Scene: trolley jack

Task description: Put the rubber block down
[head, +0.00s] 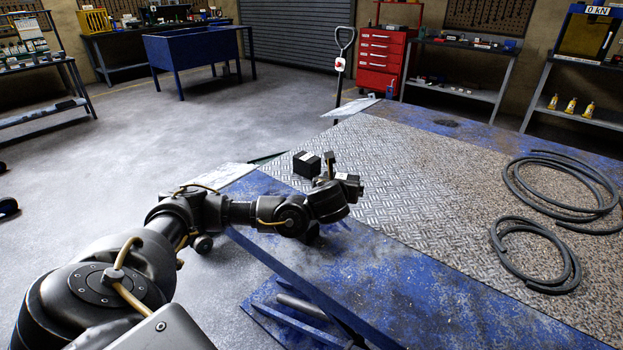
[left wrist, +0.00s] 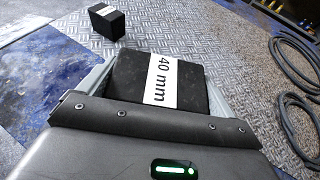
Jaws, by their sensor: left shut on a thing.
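My left gripper (head: 340,178) is over the patterned metal plate near its left edge. In the left wrist view the gripper (left wrist: 157,72) is shut on a black rubber block (left wrist: 132,74) with a white label reading "40 mm". The block sits between both fingers. In the head view the held block is small and partly hidden by the gripper. Whether it touches the plate or hangs above it, I cannot tell. My right gripper is not in view.
A second black block (head: 307,164) with a white mark stands on the metal plate (head: 410,165), just beyond the gripper. It also shows in the left wrist view (left wrist: 107,24). Coiled grey hoses (head: 535,255) lie to the right. The plate between is clear.

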